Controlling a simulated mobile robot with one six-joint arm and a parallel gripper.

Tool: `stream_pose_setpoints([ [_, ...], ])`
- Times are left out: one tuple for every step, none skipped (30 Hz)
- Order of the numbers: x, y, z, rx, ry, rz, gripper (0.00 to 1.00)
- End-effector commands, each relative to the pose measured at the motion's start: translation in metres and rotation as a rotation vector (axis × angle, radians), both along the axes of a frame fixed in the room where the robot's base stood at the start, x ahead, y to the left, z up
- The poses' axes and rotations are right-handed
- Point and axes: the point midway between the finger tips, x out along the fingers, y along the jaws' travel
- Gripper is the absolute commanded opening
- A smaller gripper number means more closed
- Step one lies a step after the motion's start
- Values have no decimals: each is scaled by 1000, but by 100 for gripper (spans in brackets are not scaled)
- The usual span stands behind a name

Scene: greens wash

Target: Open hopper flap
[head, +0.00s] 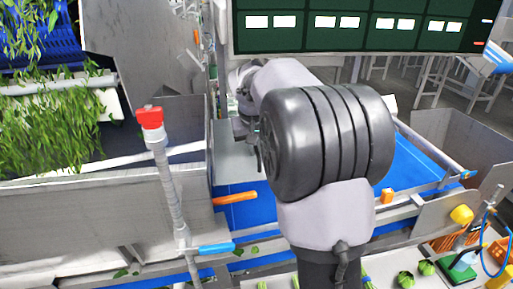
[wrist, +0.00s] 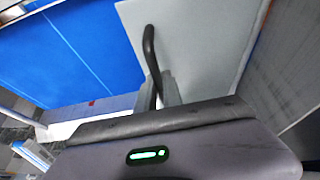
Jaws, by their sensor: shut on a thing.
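The hopper flap is a pale grey flat panel (wrist: 205,45) beside the blue belt in the wrist view. In the head view part of it (head: 233,166) shows left of my arm. A black curved handle (wrist: 149,45) stands out from the panel. My gripper (wrist: 168,88) is shut on this handle near its lower end. In the head view my gripper is mostly hidden behind my own arm. I cannot tell the flap's exact angle.
A blue belt (head: 265,205) runs below my arm. A metal hopper (head: 100,215) with leafy greens (head: 50,135) stands at left. A post with a red cap (head: 150,117) rises in front of it. An orange lever (head: 235,198) sticks out over the belt.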

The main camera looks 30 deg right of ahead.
Motion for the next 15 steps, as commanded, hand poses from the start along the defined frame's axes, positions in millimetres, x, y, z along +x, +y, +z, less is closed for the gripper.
stream_pose_setpoints([
  [0, 0, 2, 0, -1, 0, 0],
  [0, 1, 2, 1, -1, 0, 0],
  [0, 1, 2, 1, -1, 0, 0],
  [0, 1, 2, 1, -1, 0, 0],
  [0, 1, 2, 1, -1, 0, 0],
  [0, 1, 2, 1, -1, 0, 0],
  [0, 1, 2, 1, -1, 0, 0],
  [0, 1, 2, 1, -1, 0, 0],
  [0, 1, 2, 1, -1, 0, 0],
  [0, 1, 2, 1, -1, 0, 0],
  [0, 1, 2, 1, -1, 0, 0],
  [0, 1, 2, 1, -1, 0, 0],
  [0, 1, 2, 1, -1, -1, 0],
  [0, 1, 2, 1, -1, -1, 0],
  [0, 1, 2, 2, -1, 1, 16],
])
